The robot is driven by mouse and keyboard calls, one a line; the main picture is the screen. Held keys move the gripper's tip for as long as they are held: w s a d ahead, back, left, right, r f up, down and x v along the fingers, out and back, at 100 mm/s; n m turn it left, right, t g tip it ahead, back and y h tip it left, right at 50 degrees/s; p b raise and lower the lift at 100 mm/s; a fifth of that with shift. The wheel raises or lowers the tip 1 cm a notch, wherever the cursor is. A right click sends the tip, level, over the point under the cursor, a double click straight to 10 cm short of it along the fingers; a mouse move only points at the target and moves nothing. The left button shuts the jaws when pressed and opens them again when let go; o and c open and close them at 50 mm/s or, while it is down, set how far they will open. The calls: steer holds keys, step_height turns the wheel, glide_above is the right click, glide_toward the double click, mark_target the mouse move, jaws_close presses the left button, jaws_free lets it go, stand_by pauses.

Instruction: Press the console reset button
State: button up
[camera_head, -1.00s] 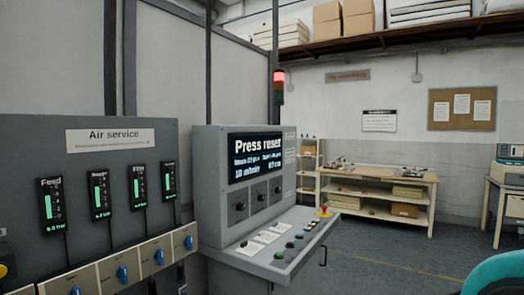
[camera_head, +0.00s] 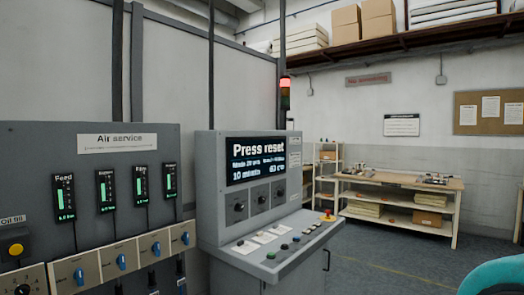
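The grey console (camera_head: 208,185) stands at the middle of the head view. Its screen (camera_head: 256,160) reads "Press reset". Three dark knobs sit on the panel below the screen. The sloped shelf (camera_head: 262,243) carries a row of small buttons, dark, green and blue, and labels too small to read. A red mushroom button (camera_head: 327,214) on a yellow base stands at the shelf's far right end. I cannot tell from the print which button is reset. My gripper is not in view.
The air service panel (camera_head: 40,150) with gauges and blue knobs fills the left side, with a yellow button (camera_head: 15,249) at its edge. A signal tower (camera_head: 285,84) glows red. A workbench (camera_head: 400,181) stands at the back right. Open floor (camera_head: 385,262) lies right of the console. A teal curved thing (camera_head: 497,277) shows bottom right.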

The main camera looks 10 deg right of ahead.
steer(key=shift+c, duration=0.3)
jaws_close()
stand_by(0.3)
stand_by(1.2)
